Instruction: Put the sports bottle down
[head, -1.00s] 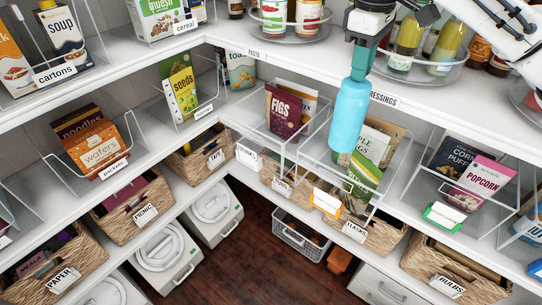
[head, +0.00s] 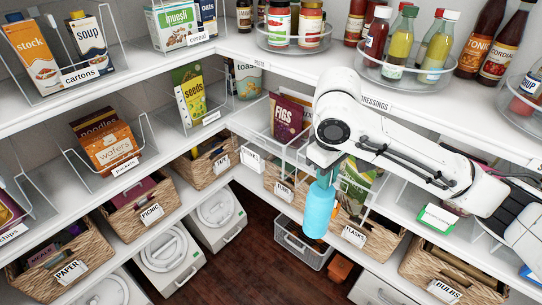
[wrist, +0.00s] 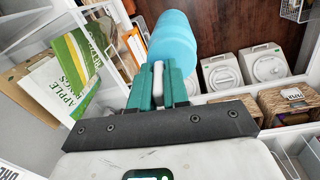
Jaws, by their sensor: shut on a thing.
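The sports bottle (head: 319,208) is light blue and hangs roughly upright below my gripper (head: 326,173) in the head view. My gripper is shut on its top end. The bottle is in the air in front of the right-hand shelves, over the dark floor and beside the FLASKS basket (head: 372,238). In the wrist view the bottle (wrist: 173,40) extends away beyond the teal fingers (wrist: 158,86). My wrist hides the exact grip in the head view.
Clear bins with a FIGS pouch (head: 287,118) and green packets (head: 352,185) stand close behind the bottle. A grey crate (head: 300,247) sits on the floor below. White lidded containers (head: 217,212) stand at left. Bottles on a turntable (head: 404,45) occupy the upper shelf. Some floor is open.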

